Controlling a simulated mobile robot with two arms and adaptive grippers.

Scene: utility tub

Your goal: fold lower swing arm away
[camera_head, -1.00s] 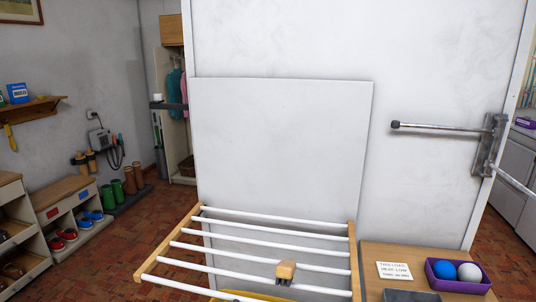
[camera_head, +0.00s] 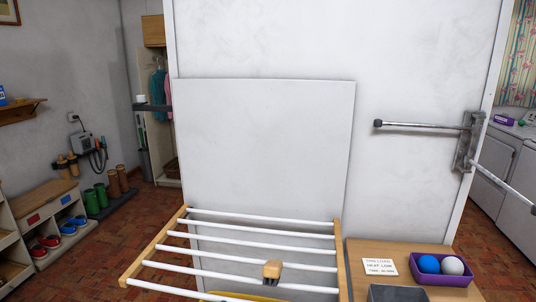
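A wall bracket (camera_head: 468,141) is fixed near the right edge of the white wall panel. One metal swing arm (camera_head: 420,126) with a dark end cap sticks out from it to the left. A second, lower arm (camera_head: 508,185) runs from the bracket down to the right, past the panel's edge, and leaves the picture. Neither of my grippers is in the head view, and nothing touches the arms.
A drying rack (camera_head: 250,239) with white rods and wooden side rails juts out in front of the panel. A wooden-topped cabinet (camera_head: 362,249) holds a card (camera_head: 380,267) and a purple tray (camera_head: 447,277) with blue and white balls. Tiled floor is open at left.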

